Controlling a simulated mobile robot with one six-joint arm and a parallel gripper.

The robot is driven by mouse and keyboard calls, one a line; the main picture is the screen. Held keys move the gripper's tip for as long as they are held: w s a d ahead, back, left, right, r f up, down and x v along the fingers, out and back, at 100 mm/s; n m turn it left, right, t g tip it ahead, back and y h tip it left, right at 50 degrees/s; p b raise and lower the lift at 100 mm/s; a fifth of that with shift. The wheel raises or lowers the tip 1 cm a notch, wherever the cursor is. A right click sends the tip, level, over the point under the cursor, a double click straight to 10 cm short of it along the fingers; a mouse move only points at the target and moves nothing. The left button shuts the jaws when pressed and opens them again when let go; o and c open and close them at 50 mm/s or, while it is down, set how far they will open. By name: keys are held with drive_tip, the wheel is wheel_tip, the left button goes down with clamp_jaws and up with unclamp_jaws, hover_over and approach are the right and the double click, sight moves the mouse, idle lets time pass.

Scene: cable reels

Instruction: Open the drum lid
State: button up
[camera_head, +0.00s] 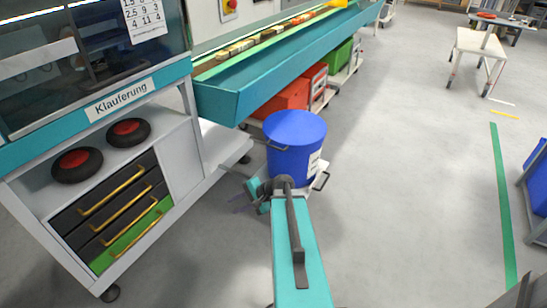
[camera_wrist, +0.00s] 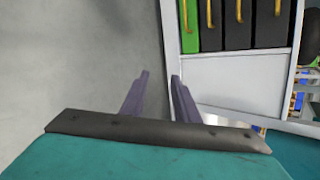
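The wrist view faces the cabinet and floor, and the drum does not show there.
A white cabinet (camera_head: 180,158) with dark and green drawers (camera_head: 118,212) stands at the left. A teal conveyor (camera_head: 245,92) runs behind the drum, with red and green bins below. A white table (camera_head: 480,42) is far right. The floor right of the drum is open.

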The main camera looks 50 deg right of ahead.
drive_tip(key=s+d+r+m+t+h+b, duration=0.1)
drive_tip(key=d+r+m+t+h+b, duration=0.3)
drive_tip(key=d, duration=1)
drive_tip(key=m+t+h+b, duration=0.2)
drive_tip(key=m+t+b, duration=0.15)
drive_tip(key=b, duration=0.25)
approach(276, 148)
drive_tip(key=shift+s+a+r+m+g, duration=0.15)
drive_tip(key=shift+s+r+m, duration=0.1)
drive_tip(key=shift+s, duration=0.3)
drive_tip(key=shift+s+a+r+m+g, duration=0.1)
drive_tip(key=shift+s+r, duration=0.2)
drive_tip(key=shift+s, duration=0.3)
drive_tip(key=b+x, duration=0.4)
drive_tip(key=x, duration=1)
drive_tip(key=shift+s+d+f, duration=0.1)
drive_tip(key=shift+d+f, duration=0.05)
